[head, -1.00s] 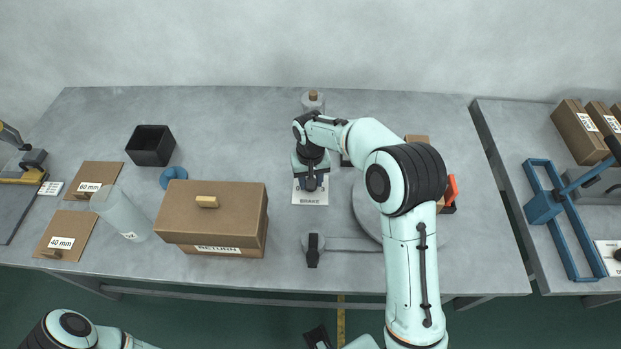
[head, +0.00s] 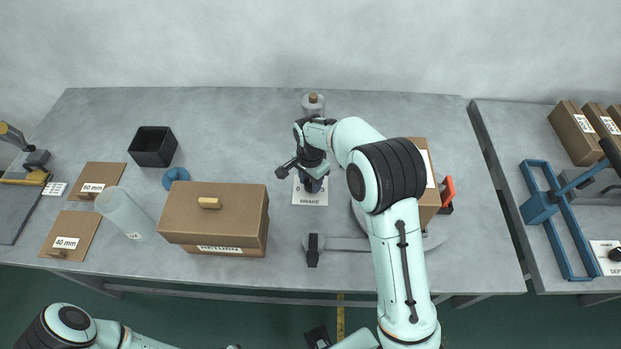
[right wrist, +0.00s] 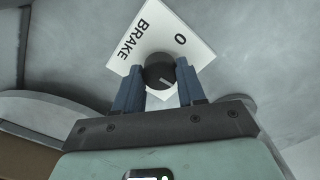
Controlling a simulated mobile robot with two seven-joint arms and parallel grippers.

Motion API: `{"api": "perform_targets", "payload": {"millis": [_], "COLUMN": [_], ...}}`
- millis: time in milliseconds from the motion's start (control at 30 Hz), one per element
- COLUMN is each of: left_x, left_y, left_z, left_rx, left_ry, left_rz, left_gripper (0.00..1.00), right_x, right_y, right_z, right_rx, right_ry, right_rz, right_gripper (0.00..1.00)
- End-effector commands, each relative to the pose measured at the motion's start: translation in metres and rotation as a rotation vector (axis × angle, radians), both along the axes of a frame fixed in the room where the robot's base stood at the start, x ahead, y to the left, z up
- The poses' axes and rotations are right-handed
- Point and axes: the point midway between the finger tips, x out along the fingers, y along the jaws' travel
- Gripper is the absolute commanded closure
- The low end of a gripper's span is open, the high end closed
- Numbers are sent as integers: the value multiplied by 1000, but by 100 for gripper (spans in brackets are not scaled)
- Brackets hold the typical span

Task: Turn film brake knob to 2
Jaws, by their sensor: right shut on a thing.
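The film brake knob (right wrist: 159,71) is a small round black knob with a light pointer line, standing on a white plate (right wrist: 133,50) marked BRAKE. A 0 shows on the plate; no 2 can be made out. In the right wrist view my right gripper (right wrist: 161,73) has its blue fingers on either side of the knob, shut on it. In the head view my right gripper (head: 312,184) is over the BRAKE plate (head: 310,199), and the knob is hidden.
A brown RETURN box (head: 212,222) stands left of the plate. A grey lever with a black handle (head: 313,250) is in front, a bottle-like post (head: 312,104) behind. A brown box (head: 428,185) stands to the right.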

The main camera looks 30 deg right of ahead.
Motion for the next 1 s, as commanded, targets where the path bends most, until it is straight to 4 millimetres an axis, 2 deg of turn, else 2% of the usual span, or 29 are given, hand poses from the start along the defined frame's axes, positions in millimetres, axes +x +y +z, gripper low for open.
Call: {"api": "perform_targets", "payload": {"millis": [500, 1000], "left_x": [13, 18], "left_y": [0, 0], "left_z": [20, 28], "left_rx": [0, 0], "left_ry": [-15, -20], "left_rz": [0, -1], "left_gripper": [57, 57], "right_x": [1, 0], "right_y": [0, 0], "right_z": [2, 1], "right_rx": [-1, 0], "right_ry": [0, -1], "right_rz": [-434, -600], "right_gripper": [91, 91]}}
